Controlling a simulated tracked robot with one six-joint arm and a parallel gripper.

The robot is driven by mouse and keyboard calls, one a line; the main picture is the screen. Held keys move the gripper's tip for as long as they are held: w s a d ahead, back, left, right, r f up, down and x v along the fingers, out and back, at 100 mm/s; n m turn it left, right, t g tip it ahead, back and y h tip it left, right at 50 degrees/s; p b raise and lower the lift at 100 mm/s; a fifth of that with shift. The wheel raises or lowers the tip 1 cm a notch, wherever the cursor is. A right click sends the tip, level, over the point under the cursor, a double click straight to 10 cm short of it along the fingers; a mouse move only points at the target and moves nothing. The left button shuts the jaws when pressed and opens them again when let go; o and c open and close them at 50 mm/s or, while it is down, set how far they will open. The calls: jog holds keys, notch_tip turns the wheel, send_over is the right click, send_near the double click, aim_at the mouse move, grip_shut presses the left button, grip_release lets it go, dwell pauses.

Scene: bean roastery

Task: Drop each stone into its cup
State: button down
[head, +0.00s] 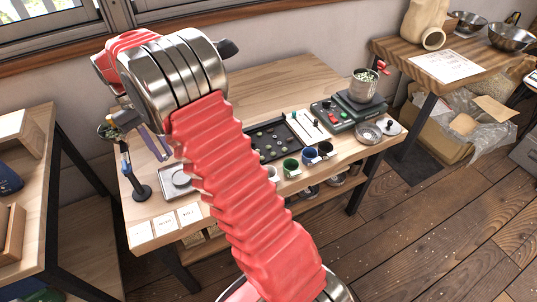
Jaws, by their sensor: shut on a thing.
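A dark tray (297,156) lies on the wooden table with several small green and dark stones in it; my arm covers its left part. My gripper (153,142) shows only in part, over the table's left side, behind the metal joint of my arm. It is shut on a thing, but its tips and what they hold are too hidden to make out.
A black-based stand (141,192) and a square silver dish (177,181) are at the table's left. White cards (164,224) lie along the front edge. The table's back is clear.

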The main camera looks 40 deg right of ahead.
jog(key=s+d+f+n+t, duration=0.2)
jog(key=s+d+n+t, duration=0.1)
jog(key=s+d+n, duration=0.3)
jog(key=s+d+f+n+t+h, duration=0.1)
jog(key=s+d+n, duration=0.4)
jog(key=d+n, duration=0.6)
jog(key=s+d+f+n+t, duration=0.4)
jog(key=s+d+n, duration=0.2)
jog(key=n, duration=0.6)
jog(key=shift+s+d+f+n+t, duration=0.3)
jog(key=shift+s+d+f+n, duration=0.1)
jog(key=shift+d, duration=0.85)
jog(key=shift+w+f, duration=0.1)
jog(key=shift+f, duration=2.5)
jog(key=c, duration=1.6)
grip_release()
